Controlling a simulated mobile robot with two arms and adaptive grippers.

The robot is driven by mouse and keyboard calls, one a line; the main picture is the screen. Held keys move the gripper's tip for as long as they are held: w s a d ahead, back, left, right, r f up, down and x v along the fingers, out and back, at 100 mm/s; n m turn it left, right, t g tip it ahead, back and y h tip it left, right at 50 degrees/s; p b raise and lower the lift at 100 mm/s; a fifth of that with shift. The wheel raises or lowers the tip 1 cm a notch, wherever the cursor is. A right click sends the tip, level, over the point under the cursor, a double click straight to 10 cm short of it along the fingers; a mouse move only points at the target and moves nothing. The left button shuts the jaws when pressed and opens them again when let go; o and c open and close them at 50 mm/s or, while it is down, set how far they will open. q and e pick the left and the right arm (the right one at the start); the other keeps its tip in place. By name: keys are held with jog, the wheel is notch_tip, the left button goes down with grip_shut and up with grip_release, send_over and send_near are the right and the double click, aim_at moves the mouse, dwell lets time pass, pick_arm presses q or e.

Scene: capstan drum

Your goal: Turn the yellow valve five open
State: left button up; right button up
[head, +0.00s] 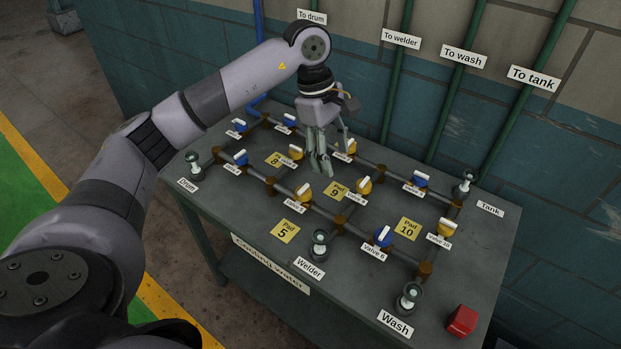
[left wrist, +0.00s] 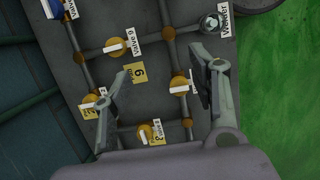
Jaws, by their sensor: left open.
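The yellow valve five (head: 304,193) sits on the front pipe run of the table, with a white label in front of it and a white bar handle that appears to lie across its pipe. In the left wrist view this valve (left wrist: 179,86) is beside one finger, with its label partly covered. My left gripper (head: 322,170) hangs open and empty, fingers pointing down, above the pipes behind valve five. Its spread fingers (left wrist: 158,64) also show in the left wrist view, clear of the valve's handle. My right gripper is not in view.
Other yellow valves, such as valve 9 (head: 364,186) and valve 10 (head: 445,227), and blue valves, such as valve 6 (head: 383,236), stand close around. A welder outlet (head: 320,243) and wash outlet (head: 409,297) rise in front. A red block (head: 461,321) sits at the front right corner.

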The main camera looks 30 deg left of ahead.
aim_at(303, 188)
pick_arm(q)
jog(key=a+r+y, duration=0.2)
jog(key=a+y, duration=0.1)
jog(key=a, duration=0.4)
notch_tip(303, 188, down, 17)
jog(key=p, duration=0.4)
jog(key=shift+r, duration=0.15)
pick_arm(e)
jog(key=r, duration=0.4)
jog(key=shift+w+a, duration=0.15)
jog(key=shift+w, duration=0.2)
pick_arm(q)
jog(key=c, duration=1.2)
